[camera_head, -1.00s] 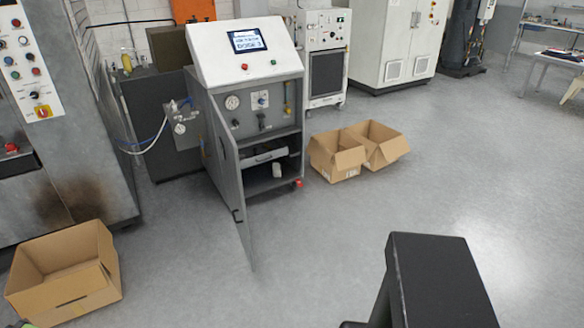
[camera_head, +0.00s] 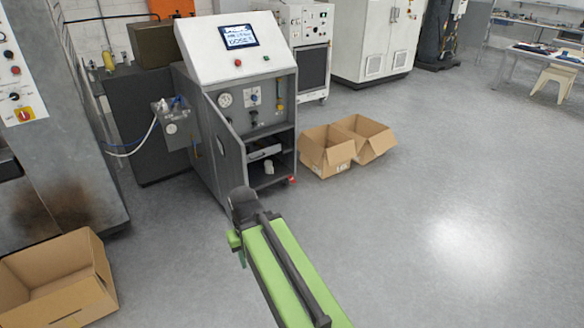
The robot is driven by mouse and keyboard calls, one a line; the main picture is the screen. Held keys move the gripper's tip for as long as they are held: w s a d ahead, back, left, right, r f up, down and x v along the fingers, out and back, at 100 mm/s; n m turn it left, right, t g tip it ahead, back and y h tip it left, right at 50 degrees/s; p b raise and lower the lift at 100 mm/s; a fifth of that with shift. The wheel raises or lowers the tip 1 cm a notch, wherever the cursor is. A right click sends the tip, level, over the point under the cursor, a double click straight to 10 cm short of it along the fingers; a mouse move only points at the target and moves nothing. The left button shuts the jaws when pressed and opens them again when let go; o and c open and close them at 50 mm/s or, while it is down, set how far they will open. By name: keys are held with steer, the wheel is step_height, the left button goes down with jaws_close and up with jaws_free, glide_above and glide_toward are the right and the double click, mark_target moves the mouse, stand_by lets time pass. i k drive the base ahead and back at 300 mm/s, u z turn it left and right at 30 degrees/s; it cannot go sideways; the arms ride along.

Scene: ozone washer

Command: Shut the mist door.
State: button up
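The grey mist door (camera_head: 230,155) is hinged at the left front edge of the washer cabinet (camera_head: 262,115) and stands open, swung out toward me. The cabinet's inside shows to its right, with gauges above and a shelf below. The lower part of the door is hidden behind my green and black arm. The far end of my arm, with its dark end part (camera_head: 243,205), overlaps the door in the picture. I cannot tell whether it touches the door. The fingers of my gripper cannot be made out.
Two open cardboard boxes (camera_head: 326,158) stand on the floor right of the cabinet. Another open box (camera_head: 60,280) is at the lower left, by a grey machine (camera_head: 65,150). A hose (camera_head: 140,143) hangs left of the cabinet. The floor on the right is clear.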

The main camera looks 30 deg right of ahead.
mark_target(229, 151)
steer(key=z, duration=0.15)
steer(key=i, duration=1)
steer(key=z, duration=0.15)
steer(key=k, duration=0.7)
steer(key=u, duration=0.25)
steer(key=i, duration=0.7)
steer(key=u, duration=1.5)
steer(key=k, duration=0.4)
steer(key=u, duration=0.35)
